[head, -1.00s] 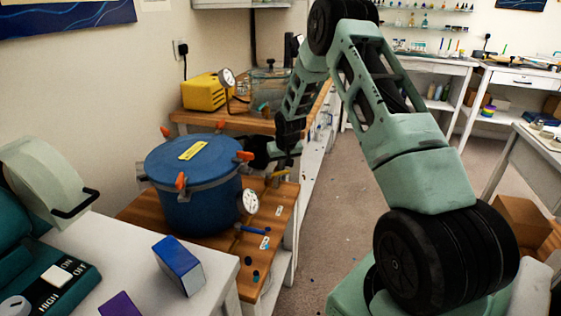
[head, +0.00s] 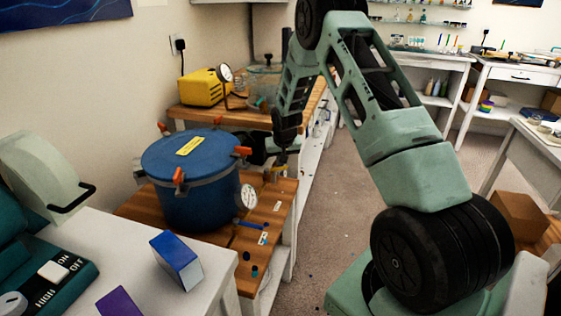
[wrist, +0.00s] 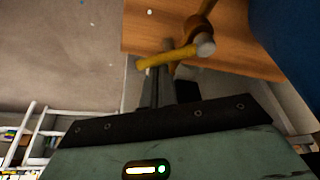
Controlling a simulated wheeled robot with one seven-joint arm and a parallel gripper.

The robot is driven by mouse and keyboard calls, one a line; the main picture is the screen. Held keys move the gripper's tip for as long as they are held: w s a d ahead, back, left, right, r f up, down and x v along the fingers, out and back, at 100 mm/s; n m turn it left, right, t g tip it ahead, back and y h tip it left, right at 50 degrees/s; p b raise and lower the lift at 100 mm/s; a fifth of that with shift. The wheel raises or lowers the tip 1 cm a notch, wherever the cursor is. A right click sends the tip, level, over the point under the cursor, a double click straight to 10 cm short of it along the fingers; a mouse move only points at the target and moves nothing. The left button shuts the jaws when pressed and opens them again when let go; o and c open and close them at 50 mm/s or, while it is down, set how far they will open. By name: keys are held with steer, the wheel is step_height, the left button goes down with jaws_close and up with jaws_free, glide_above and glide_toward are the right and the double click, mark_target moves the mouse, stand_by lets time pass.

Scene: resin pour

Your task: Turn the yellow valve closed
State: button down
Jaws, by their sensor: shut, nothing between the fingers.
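The yellow valve (head: 276,173) is small in the head view, on the wooden bench just right of and behind the blue pot (head: 190,190). In the wrist view, the yellow valve's handle (wrist: 168,58) lies slanted across the picture, its left end lower, with a pale round pivot at its right end. My gripper (head: 281,165) is low over the bench at the valve. In the wrist view my gripper (wrist: 166,48) is shut and empty, its fingertips right at the handle; contact is unclear.
A pressure gauge (head: 248,197) and a blue handle (head: 252,225) are at the pot's front right. The pot's lid has orange clamps. A yellow pump (head: 203,88) stands behind. A blue box (head: 177,259) is on the white table in front.

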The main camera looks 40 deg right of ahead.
steer(key=shift+s, duration=0.1)
steer(key=s+m, duration=0.1)
steer(key=m, duration=0.1)
steer(key=s+a+m+g+h, duration=0.1)
steer(key=m, duration=0.1)
steer(key=shift+s+a+m, duration=0.1)
steer(key=shift+a+m, duration=0.05)
steer(key=shift+m, duration=0.25)
steer(key=shift+s+a, duration=0.1)
steer(key=shift+a, duration=0.05)
stand_by(0.6)
steer(key=v, duration=1.7)
steer(key=shift+a, duration=0.2)
steer(key=shift+r, duration=0.1)
